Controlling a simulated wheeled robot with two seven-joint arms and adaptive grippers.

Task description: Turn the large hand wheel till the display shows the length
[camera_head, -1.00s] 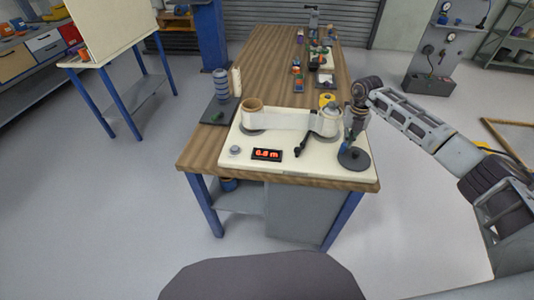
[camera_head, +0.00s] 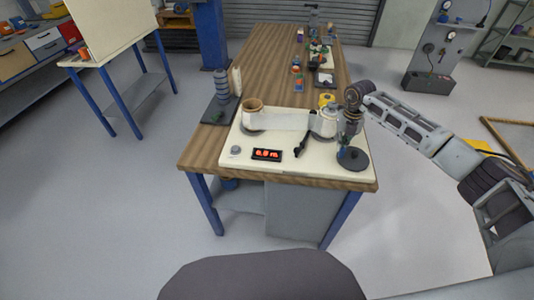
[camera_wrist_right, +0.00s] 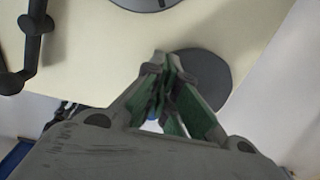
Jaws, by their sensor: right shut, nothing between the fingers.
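The large hand wheel (camera_head: 356,160) is a dark grey disc at the right front corner of the cream board (camera_head: 215,158). It also shows in the right wrist view (camera_wrist_right: 215,72), partly hidden behind my fingers. My right gripper (camera_head: 346,146) is shut and empty, with its fingertips over the wheel; in the wrist view the green-padded fingertips (camera_wrist_right: 168,62) overlap the disc's left side. I cannot tell whether they touch it. The display (camera_head: 267,154) shows red characters ending in "m", apparently 0 point something; the last digit is blurred. My left gripper is not in view.
A brown-cored roll (camera_head: 252,106) and a white roller (camera_head: 326,122) stand on the board with white film (camera_head: 288,120) between them. A black crank handle (camera_head: 300,146) lies near the white roller. A grey knob (camera_head: 235,150) is at front left. Small objects stand farther back.

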